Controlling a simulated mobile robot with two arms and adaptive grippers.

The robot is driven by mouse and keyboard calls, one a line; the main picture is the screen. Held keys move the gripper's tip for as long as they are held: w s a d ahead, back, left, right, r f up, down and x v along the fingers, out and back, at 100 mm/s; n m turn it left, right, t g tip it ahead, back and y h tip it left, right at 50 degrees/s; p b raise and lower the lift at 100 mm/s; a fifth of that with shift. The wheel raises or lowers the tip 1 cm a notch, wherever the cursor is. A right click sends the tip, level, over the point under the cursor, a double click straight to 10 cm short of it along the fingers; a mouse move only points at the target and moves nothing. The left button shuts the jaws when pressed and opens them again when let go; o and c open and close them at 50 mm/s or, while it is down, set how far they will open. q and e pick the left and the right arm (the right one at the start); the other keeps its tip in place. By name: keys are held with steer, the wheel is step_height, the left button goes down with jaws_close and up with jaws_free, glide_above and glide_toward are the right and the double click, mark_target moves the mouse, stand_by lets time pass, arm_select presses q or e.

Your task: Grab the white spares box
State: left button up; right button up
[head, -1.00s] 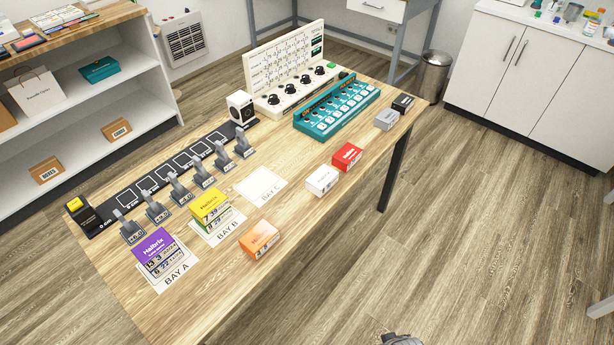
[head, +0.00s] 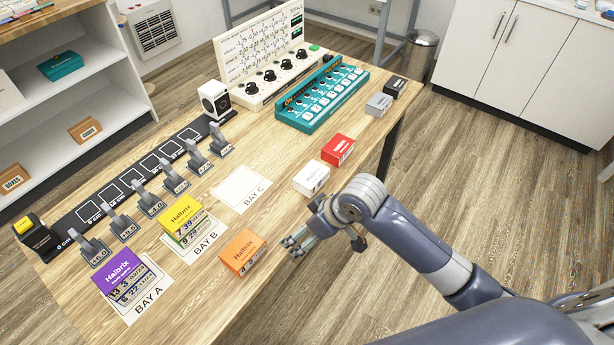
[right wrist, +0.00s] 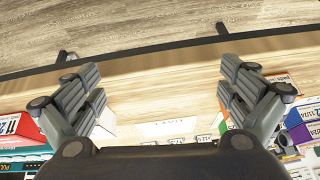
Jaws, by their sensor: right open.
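A small white box (head: 311,178) stands on the wooden table near its front edge, just left of a red box, in the head view. Its label is too small to read. My right gripper (head: 296,242) is at the table's front edge, in front of and a little below the white box in the picture, apart from it. Its fingers are spread and empty, as the right wrist view (right wrist: 160,78) also shows. My left gripper is not in view.
Near the white box are the red box (head: 337,149) and an orange box (head: 242,251). Grey (head: 378,105) and black (head: 395,86) boxes stand farther back. The BAY C card (head: 241,188) is bare. A teal panel (head: 306,118) stands behind.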

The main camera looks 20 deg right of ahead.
mark_target(312, 174)
steer(key=shift+n, duration=0.6)
steer(key=w+d+r, duration=0.1)
steer(key=w, duration=0.1)
steer(key=w+d+r, duration=0.1)
steer(key=w+r, duration=0.3)
steer(key=w, duration=0.1)
steer(key=shift+d+r, duration=0.2)
steer(key=shift+d, duration=0.2)
steer(key=w+d+r+h, duration=0.1)
steer(key=w+d+r, duration=0.3)
steer(key=d+r, duration=0.1)
steer(key=shift+g, duration=0.4)
steer(key=x, duration=1)
steer(key=shift+w+a+f, duration=0.1)
steer(key=shift+w+a, duration=0.05)
steer(key=shift+w, duration=0.25)
steer(key=c, duration=1.2)
